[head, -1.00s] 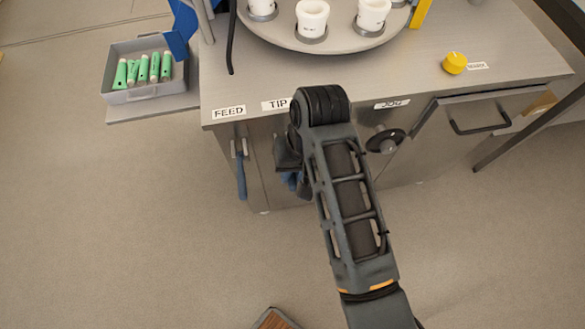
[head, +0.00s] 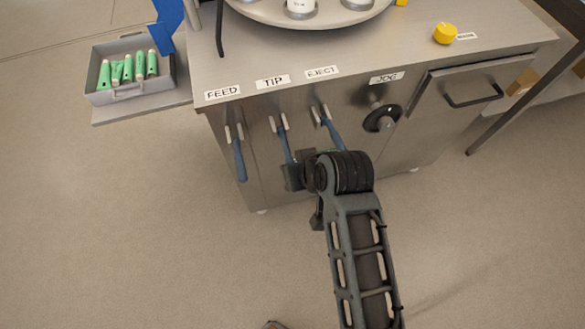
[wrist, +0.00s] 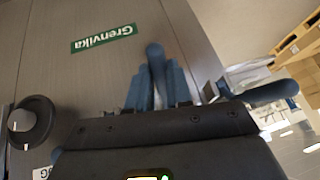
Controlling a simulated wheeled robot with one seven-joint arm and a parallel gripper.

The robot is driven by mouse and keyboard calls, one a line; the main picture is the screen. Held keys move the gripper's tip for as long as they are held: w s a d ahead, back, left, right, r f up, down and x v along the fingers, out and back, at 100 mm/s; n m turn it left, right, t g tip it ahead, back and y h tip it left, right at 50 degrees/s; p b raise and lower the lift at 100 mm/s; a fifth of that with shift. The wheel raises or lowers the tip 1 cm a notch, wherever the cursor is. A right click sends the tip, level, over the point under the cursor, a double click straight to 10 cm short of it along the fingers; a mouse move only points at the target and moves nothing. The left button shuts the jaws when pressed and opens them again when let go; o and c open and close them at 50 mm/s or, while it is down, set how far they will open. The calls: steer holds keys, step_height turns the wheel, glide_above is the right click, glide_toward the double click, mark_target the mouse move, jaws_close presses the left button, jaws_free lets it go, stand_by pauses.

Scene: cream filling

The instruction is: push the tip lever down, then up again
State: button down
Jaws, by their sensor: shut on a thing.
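The tip lever (head: 284,143) hangs on the cabinet front below the TIP label (head: 272,82), its blue handle pointing down. My gripper (head: 291,178) is shut on the lower end of this handle, and its jaws hide the handle's end. In the wrist view, a blue handle (wrist: 155,68) stands between the blue fingers of my gripper (wrist: 155,90).
The feed lever (head: 239,158) hangs to the left and the eject lever (head: 331,131) close to the right, its lower end near my arm. The jog knob (head: 382,119) lies farther right. A grey tray (head: 130,93) holds green tubes.

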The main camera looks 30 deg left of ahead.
step_height(320, 180, down, 6)
steer(key=t+y+b, duration=0.3)
steer(key=y+b, duration=0.1)
steer(key=b, duration=0.7)
steer(key=shift+w+a+n+t+y, duration=0.3)
steer(key=shift+w+a, duration=0.1)
steer(key=shift+r, duration=0.1)
steer(key=c, duration=1)
jaws_free()
steer(key=shift+a, duration=0.1)
steer(key=shift+c, duration=0.2)
steer(key=v, duration=0.7)
steer(key=shift+d+r, duration=0.15)
steer(key=shift+d, duration=0.2)
